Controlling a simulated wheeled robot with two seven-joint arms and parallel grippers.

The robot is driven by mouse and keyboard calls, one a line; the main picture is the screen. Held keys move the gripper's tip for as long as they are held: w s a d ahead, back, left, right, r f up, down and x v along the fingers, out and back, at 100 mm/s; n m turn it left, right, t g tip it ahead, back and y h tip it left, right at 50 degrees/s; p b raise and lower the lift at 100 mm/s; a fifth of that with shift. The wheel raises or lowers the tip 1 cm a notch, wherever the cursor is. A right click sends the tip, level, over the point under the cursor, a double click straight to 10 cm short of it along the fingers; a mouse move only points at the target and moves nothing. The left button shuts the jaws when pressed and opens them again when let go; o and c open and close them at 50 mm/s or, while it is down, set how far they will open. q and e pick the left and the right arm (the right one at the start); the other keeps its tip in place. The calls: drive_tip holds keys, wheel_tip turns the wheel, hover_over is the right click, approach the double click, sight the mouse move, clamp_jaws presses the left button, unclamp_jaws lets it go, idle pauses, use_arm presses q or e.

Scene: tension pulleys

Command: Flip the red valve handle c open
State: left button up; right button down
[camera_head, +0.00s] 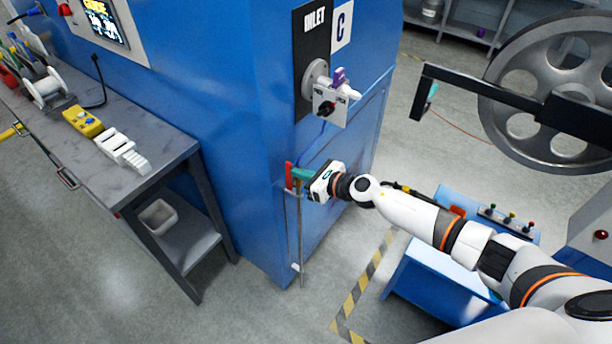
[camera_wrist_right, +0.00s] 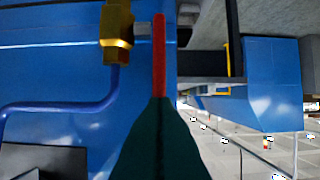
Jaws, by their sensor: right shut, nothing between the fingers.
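The red valve handle (camera_head: 289,175) stands upright at the corner edge of the blue cabinet, low on its side. In the right wrist view the red handle (camera_wrist_right: 159,50) is a narrow bar beside a brass valve body (camera_wrist_right: 117,25) with a blue pipe. My right gripper (camera_head: 299,174) has green fingers and is right at the handle. In the right wrist view its shut fingers (camera_wrist_right: 160,105) point at the handle's end and partly cover it. I cannot tell whether they touch it. Nothing is held between them. My left gripper is not in view.
The blue cabinet (camera_head: 235,110) carries a "C" sign (camera_head: 342,26) and an inlet fitting with a purple part (camera_head: 339,77) above my gripper. A grey workbench (camera_head: 165,150) stands at left. A large pulley wheel (camera_head: 560,90) is at right. Open floor lies in front.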

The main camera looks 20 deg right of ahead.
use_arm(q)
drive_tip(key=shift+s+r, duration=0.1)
use_arm(e)
drive_tip(key=shift+w+a+r, duration=0.1)
drive_tip(key=shift+w+r, duration=0.1)
drive_tip(key=shift+r, duration=0.1)
drive_tip(key=shift+w+r, duration=0.15)
drive_tip(key=shift+r, duration=0.1)
